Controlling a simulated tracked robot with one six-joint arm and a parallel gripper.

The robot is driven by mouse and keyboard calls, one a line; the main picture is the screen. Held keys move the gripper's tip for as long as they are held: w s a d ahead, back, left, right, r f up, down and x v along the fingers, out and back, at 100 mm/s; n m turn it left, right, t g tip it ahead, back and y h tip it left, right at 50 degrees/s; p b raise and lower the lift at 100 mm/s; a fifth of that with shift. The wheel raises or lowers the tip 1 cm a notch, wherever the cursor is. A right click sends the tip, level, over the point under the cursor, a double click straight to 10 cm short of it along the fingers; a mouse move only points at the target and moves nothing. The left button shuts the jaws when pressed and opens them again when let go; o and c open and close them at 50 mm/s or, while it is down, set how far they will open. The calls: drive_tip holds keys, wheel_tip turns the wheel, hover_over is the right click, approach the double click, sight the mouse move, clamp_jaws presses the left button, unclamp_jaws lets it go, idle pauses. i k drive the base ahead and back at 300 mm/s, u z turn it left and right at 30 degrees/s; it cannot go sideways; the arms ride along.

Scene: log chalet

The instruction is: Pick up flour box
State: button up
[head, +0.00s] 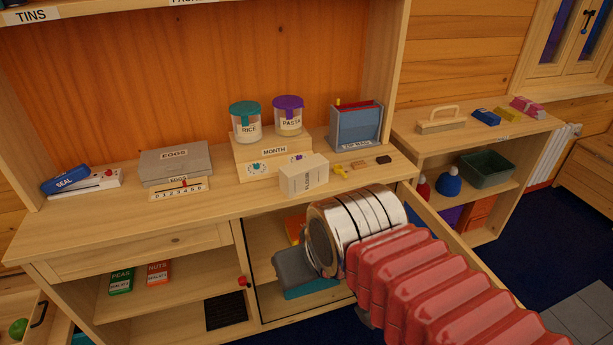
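The flour box is most likely the cream-white carton (304,178) standing near the front edge of the wooden counter, in front of the MONTH block. Dark lettering runs sideways on it, too small to read surely.
On the counter are a grey EGGS box (174,161), the MONTH block (272,158) carrying RICE (246,123) and PASTA (288,117) jars, and a blue-grey bin (356,127). Small pieces lie right of the carton. An open cabinet door (455,235) stands at the right.

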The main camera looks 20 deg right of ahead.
sight(297, 178)
drive_tip(key=u, duration=0.05)
drive_tip(key=i, duration=0.9)
drive_tip(key=u, duration=1.75)
